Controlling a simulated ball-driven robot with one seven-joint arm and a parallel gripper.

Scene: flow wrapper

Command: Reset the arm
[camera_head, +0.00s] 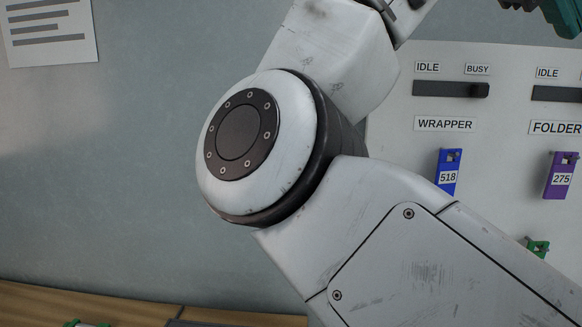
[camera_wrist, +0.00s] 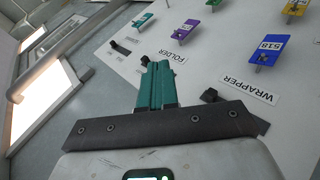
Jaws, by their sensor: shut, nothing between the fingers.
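My arm's white elbow and links fill the middle and right of the head view, bent, with one link rising to the top edge. My gripper (camera_wrist: 156,82) shows in the wrist view with its two teal fingers together and nothing between them. It points toward a pale wall panel (camera_wrist: 215,110). A teal part of my gripper (camera_head: 560,14) shows at the top right corner of the head view, cut off by the edge.
The panel (camera_head: 405,145) carries a WRAPPER slider (camera_head: 450,90) at the BUSY end, a FOLDER slider (camera_head: 558,94), a blue 518 tag (camera_head: 448,172) and a purple 275 tag (camera_head: 561,175). A wooden surface (camera_head: 80,305) lies at lower left. A paper notice (camera_head: 48,32) hangs on the wall.

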